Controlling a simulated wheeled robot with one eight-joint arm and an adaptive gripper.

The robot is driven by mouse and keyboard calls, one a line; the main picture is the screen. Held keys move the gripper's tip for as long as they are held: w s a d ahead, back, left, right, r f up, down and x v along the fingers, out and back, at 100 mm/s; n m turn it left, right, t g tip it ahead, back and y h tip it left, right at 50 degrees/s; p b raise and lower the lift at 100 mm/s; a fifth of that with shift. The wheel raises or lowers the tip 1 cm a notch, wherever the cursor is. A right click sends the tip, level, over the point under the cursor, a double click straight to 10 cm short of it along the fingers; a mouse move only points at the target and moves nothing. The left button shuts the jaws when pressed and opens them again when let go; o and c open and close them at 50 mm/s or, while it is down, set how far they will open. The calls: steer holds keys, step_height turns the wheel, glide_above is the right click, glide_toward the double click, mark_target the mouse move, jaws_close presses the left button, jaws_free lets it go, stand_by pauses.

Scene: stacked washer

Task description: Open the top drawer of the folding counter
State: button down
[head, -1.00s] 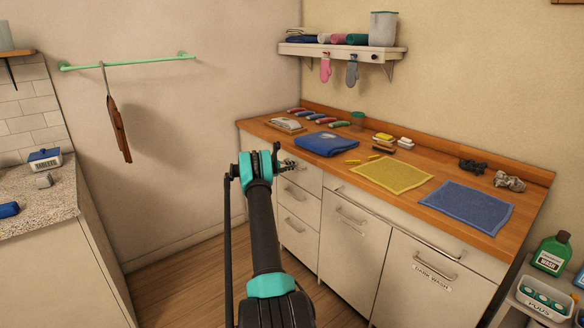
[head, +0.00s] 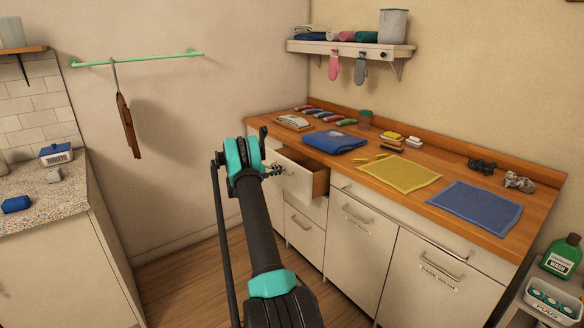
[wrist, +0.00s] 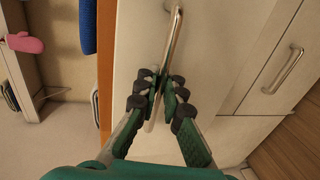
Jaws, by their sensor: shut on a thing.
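The folding counter (head: 408,255) has a wooden top and pale fronts. Its top drawer (head: 303,184) at the left end stands partly open, with the wooden inner side showing. My gripper (head: 276,170) is at that drawer's front in the head view. In the wrist view my gripper (wrist: 158,95) is shut on the metal bar handle (wrist: 172,45), with its fingers on both sides of the bar. The drawer front (wrist: 135,45) fills the middle of the wrist view. My arm hides part of the drawer's left side in the head view.
Below are a closed lower drawer (head: 305,236) and a cabinet door (head: 352,240). Cloths, including a yellow mat (head: 400,174) and a blue mat (head: 474,208), lie on the counter. A stone-topped counter (head: 50,200) stands at left. Wooden floor (head: 190,285) lies between.

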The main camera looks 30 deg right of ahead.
steer(key=f+v, duration=0.3)
steer(key=v, duration=1.3)
steer(key=shift+a, duration=0.55)
steer(key=c, duration=1.9)
jaws_free()
steer(key=w+v, duration=0.1)
steer(key=v, duration=1.1)
steer(key=shift+s, duration=0.5)
